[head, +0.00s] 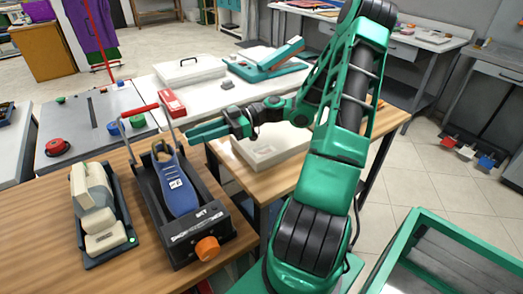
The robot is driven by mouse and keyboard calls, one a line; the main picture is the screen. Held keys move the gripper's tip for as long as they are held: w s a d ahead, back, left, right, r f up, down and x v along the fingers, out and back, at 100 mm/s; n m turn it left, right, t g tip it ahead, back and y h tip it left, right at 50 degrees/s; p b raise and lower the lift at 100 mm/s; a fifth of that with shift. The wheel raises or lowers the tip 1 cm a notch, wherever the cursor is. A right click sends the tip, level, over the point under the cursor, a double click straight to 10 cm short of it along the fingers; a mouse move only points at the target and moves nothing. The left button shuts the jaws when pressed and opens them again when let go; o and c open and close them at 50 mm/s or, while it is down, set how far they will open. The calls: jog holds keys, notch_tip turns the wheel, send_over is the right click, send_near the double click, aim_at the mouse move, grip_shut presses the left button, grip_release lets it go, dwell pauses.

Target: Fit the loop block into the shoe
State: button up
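A blue shoe (176,188) with a white label lies toe toward me in a black fixture (224,222) on the wooden table. Its opening, at the far end, shows a tan inside. A cream block (92,186) stands in a dark tray (127,215) left of the fixture, with another cream piece (105,242) at the tray's near end. I cannot tell which one is the loop block, and no loop is clear. My gripper (190,133) reaches in from the right, above and right of the shoe's far end, apart from the cream pieces. I see nothing clearly held; its finger gap is not clear.
A raised metal bar with a red handle (139,111) stands at the fixture's far end. An orange knob (207,248) sticks out at its near end. A grey panel with a red button (57,146) lies behind. Bare wood (45,255) shows at the lower left.

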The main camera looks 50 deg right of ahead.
jog(key=s+a+f+g+h, duration=0.1)
jog(key=s+a+f+m+g+h, duration=0.1)
jog(key=f, duration=0.1)
jog(key=s+a+f+m+g+h, duration=0.1)
jog(key=f, duration=0.1)
jog(key=shift+s+f+g+h, duration=0.2)
jog(key=shift+s+g+h, duration=0.1)
jog(key=shift+s+h, duration=0.1)
jog(key=s+m+h, duration=0.1)
jog(key=s+d+f+m+g+h, duration=0.1)
jog(key=s+h, duration=0.1)
jog(key=s+d+m+g+h, duration=0.1)
jog(key=s, duration=0.1)
jog(key=shift+s+f+m+h, duration=0.2)
jog(key=shift+f+m+h, duration=0.15)
jog(key=shift+m+h, duration=0.05)
jog(key=s+d+r+m+h, duration=0.3)
jog(key=s+d+r+m, duration=0.1)
jog(key=s, duration=0.4)
jog(key=s+d+r+m+h, duration=0.3)
jog(key=s+r+m, duration=0.3)
jog(key=s+m, duration=0.3)
jog(key=shift+s+d+m+h, duration=0.15)
jog(key=shift+d+m+h, duration=0.2)
jog(key=shift+h, duration=0.15)
